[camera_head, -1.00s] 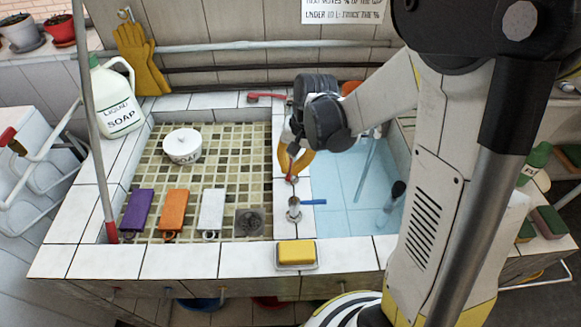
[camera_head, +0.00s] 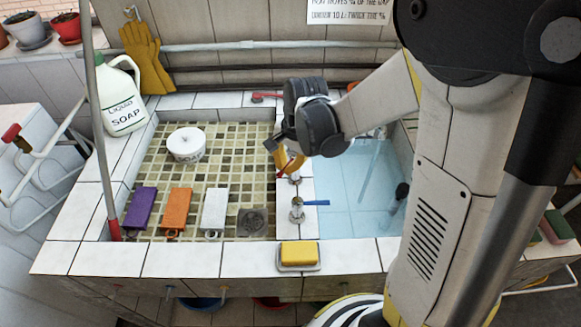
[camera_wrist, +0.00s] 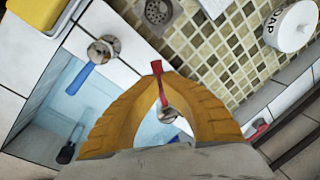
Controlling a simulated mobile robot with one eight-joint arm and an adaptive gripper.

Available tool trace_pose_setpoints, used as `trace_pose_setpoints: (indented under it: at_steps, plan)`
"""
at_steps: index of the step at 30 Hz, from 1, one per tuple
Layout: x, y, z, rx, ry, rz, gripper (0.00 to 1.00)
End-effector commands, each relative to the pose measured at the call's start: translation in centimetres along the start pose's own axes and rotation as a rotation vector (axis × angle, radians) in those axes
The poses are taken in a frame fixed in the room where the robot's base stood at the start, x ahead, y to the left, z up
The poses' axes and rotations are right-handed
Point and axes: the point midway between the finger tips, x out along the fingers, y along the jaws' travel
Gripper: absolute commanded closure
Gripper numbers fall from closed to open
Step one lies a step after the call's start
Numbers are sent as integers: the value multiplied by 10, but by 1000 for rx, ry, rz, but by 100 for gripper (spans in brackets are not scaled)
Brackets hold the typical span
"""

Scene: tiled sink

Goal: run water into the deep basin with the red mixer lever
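The red mixer lever (camera_wrist: 158,82) stands out from a chrome tap body (camera_wrist: 167,113) on the tiled divider. The head view also shows the lever (camera_head: 282,173), partly hidden by my fingers. My gripper (camera_wrist: 160,84) has its two yellow fingers on either side of the lever, tips closed in against it. In the head view my gripper (camera_head: 285,165) hangs over the divider, at the edge of the mosaic basin. The deep blue-tiled basin (camera_head: 340,190) lies right of the divider. A thin pale streak shows in it; I cannot tell if it is running water.
A second tap with a blue lever (camera_head: 316,203) stands nearer on the divider. A yellow sponge (camera_head: 298,253) lies on the front rim. The mosaic basin (camera_head: 230,165) holds a white pot (camera_head: 186,145) and purple, orange and white blocks. A soap jug (camera_head: 121,98) stands at left.

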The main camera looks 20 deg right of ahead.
Motion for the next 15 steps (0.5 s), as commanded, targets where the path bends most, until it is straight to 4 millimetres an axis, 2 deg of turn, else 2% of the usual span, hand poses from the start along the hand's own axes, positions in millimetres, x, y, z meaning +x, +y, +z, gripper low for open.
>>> trace_pose_setpoints:
  at_steps: [15]
  plan:
    - [6, -23, -3, 431, 86, 2, 100]
